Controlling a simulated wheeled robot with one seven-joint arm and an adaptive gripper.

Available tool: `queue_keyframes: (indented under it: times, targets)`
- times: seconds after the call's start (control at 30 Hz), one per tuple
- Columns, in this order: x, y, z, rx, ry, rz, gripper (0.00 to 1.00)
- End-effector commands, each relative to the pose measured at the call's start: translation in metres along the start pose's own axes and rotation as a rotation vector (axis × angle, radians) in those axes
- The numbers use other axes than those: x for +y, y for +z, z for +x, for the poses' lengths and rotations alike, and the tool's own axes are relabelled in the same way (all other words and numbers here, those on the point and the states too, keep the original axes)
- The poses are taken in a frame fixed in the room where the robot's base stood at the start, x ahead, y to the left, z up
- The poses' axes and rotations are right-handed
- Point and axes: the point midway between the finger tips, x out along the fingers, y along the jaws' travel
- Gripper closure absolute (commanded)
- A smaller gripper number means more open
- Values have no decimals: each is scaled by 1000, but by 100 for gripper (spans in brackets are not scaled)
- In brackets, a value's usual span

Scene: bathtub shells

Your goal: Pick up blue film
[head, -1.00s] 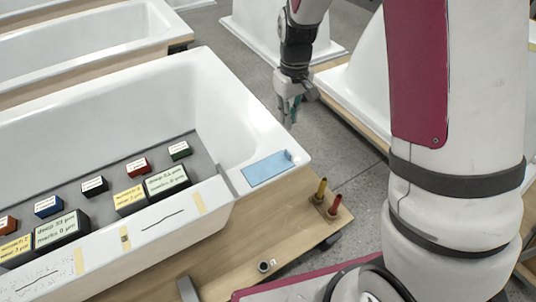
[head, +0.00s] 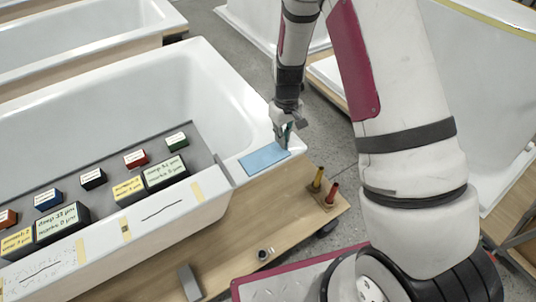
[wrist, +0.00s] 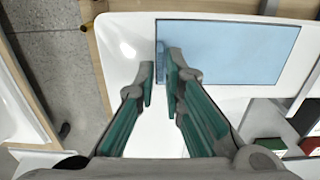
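The blue film (head: 262,159) is a flat light-blue rectangle on the white corner rim of the near bathtub. It also shows in the wrist view (wrist: 235,50), with a small darker blue tab (wrist: 160,48) at its left edge. My gripper (head: 283,146) is over the film's right end in the head view and hides that end. In the wrist view my gripper (wrist: 160,72) has its two fingertips apart with a narrow gap, and the tab shows just beyond this gap. The fingers hold nothing that I can see. I cannot tell whether they touch the film.
The near bathtub (head: 225,90) holds several small labelled blocks, such as a green block (head: 176,141). A wooden cart edge (head: 240,210) carries a yellow and a red handled tool (head: 332,192). Other tubs (head: 80,35) stand behind. Grey floor (head: 320,130) shows at right.

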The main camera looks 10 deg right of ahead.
Motion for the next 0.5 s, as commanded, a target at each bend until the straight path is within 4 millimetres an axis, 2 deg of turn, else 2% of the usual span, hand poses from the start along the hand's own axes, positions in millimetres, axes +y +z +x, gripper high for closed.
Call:
queue_keyframes:
  times: [0.13,0.37,0.4,0.43,0.5]
  targets:
    - [0,0,14,0,0,0,90]
    - [0,0,16,1,0,0,90]
    - [0,0,16,1,0,0,92]
    - [0,0,16,1,0,0,99]
    - [0,0,16,1,0,0,100]
